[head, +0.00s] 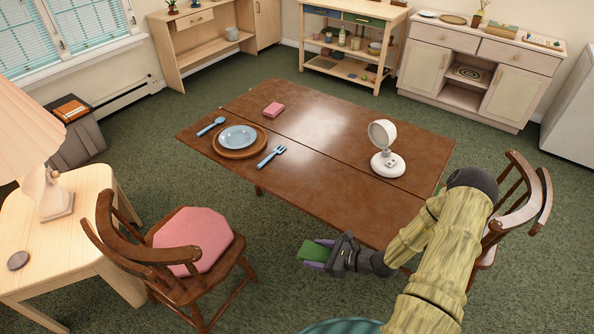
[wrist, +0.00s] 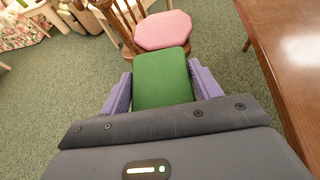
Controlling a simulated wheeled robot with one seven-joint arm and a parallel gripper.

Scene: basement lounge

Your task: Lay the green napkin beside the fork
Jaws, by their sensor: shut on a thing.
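My gripper (head: 322,256) is shut on the green napkin (head: 313,251). It holds the napkin out over the floor, off the near edge of the table. In the wrist view the green napkin (wrist: 162,78) sits between the purple fingers of my gripper (wrist: 163,90). The blue fork (head: 271,156) lies on the brown table (head: 320,186), just right of the blue plate (head: 238,137). The gripper is to the right of the fork and nearer to me, apart from it.
A blue spoon (head: 211,126) lies left of the plate. A pink block (head: 273,109) and a white lamp-like object (head: 386,150) stand on the table. A chair with a pink cushion (head: 194,238) is at the near side.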

